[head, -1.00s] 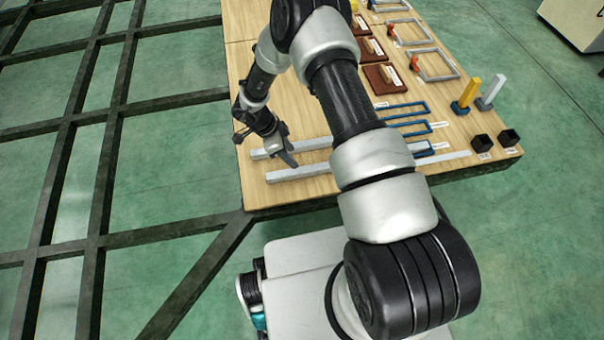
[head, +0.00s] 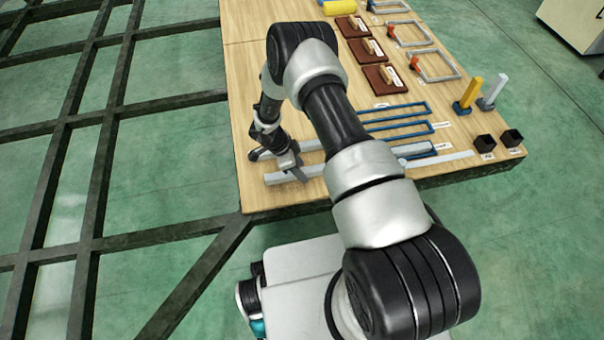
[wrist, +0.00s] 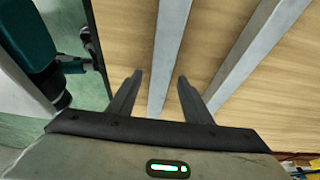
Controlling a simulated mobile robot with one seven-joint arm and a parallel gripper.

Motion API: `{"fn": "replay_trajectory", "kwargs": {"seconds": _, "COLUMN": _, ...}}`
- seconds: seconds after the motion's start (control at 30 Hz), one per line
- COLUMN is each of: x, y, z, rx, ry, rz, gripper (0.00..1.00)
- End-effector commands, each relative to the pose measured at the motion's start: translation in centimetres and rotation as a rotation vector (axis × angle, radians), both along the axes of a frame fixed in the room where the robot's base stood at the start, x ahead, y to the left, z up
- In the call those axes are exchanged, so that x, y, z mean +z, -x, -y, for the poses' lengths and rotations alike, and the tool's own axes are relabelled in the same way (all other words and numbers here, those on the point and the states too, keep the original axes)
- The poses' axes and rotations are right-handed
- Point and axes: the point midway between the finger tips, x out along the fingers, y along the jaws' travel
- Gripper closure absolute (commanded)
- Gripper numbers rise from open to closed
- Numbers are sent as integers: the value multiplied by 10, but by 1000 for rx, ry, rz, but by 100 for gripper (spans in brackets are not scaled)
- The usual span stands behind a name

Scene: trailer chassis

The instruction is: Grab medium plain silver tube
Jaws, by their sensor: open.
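Two long plain silver tubes lie side by side on the wooden table. The front tube (head: 312,171) is near the table's front edge, and the rear tube (head: 310,145) lies behind it. My gripper (head: 290,167) is at the left part of the front tube. In the wrist view, my open gripper (wrist: 160,76) has the front tube (wrist: 168,50) running between its fingers, touching neither. The rear tube (wrist: 253,50) is right of the fingers. How high the fingertips are above the table is unclear. My arm hides the tubes' middles in the head view, and I cannot tell which is medium.
Blue frames (head: 400,127) lie behind the tubes. A dark metal chassis (head: 105,120) borders the table's left. The table's left rear is clear.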

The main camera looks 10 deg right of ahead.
Motion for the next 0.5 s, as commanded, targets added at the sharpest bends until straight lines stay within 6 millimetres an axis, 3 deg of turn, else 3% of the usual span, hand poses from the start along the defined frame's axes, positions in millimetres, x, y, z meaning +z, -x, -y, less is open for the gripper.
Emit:
{"fn": "replay_trajectory", "kwargs": {"seconds": 0.07, "x": 0, "y": 0, "z": 0, "rx": 0, "ry": 0, "rz": 0, "gripper": 56}}
{"fn": "replay_trajectory", "kwargs": {"seconds": 0.33, "x": 1, "y": 0, "z": 0, "rx": 0, "ry": 0, "rz": 0, "gripper": 100}}
{"fn": "replay_trajectory", "kwargs": {"seconds": 0.5, "x": 1, "y": 0, "z": 0, "rx": 0, "ry": 0, "rz": 0, "gripper": 100}}
